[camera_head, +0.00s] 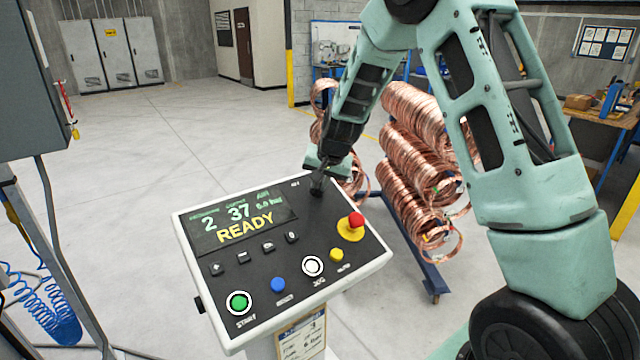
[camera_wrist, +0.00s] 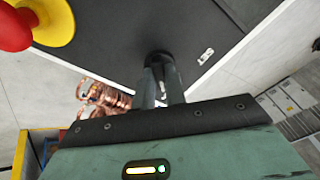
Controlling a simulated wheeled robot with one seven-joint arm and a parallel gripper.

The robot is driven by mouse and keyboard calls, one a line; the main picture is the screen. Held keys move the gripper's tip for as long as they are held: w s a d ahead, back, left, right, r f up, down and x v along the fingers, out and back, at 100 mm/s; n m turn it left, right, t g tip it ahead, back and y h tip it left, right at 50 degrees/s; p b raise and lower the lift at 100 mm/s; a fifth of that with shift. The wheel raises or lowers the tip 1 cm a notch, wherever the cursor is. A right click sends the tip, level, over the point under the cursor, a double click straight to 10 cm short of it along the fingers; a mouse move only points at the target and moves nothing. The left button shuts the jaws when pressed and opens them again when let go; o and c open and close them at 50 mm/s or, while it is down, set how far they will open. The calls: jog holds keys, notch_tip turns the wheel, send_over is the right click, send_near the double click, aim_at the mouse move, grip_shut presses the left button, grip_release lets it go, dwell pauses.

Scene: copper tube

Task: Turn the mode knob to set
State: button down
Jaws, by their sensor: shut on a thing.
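The control panel (camera_head: 330,240) is a white-framed console with a dark face, and its display reads READY with 2 and 37. The mode knob (camera_head: 317,192) is a small dark knob at the panel's upper right, largely hidden by my gripper. My gripper (camera_head: 318,182) reaches down from above and is shut on the knob. In the wrist view my gripper (camera_wrist: 160,75) meets the dark round knob (camera_wrist: 158,56) on the panel face. A small white label (camera_wrist: 206,56) lies to the right of it. I cannot tell which way the knob points.
A red emergency button on a yellow base (camera_head: 352,227) sits close to the right of the knob. Green, blue, white and yellow buttons line the panel's front. Copper tube coils (camera_head: 415,160) stand behind on a blue rack. Open floor lies left.

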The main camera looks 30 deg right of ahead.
jog(key=n+b, duration=0.1)
jog(key=b, duration=0.1)
jog(key=shift+f+n+b, duration=0.3)
jog(key=shift+n+b, duration=0.05)
jog(key=shift+n, duration=0.05)
jog(key=n+b, duration=0.2)
jog(key=b, duration=0.1)
jog(key=shift+d+n, duration=0.1)
jog(key=shift+n, duration=0.2)
jog(key=n+b, duration=0.5)
jog(key=shift+r+n+y, duration=0.1)
jog(key=shift+n+y, duration=0.2)
jog(key=shift+y, duration=0.1)
jog(key=n+b, duration=0.1)
jog(key=n, duration=0.3)
jog(key=shift+r+b, duration=0.1)
jog(key=shift+b, duration=0.3)
jog(key=shift+n, duration=1.8)
jog(key=shift+r+n+y, duration=0.1)
jog(key=shift+n+y, duration=0.2)
jog(key=c, duration=1.4)
grip_release()
jog(key=shift+c, duration=0.2)
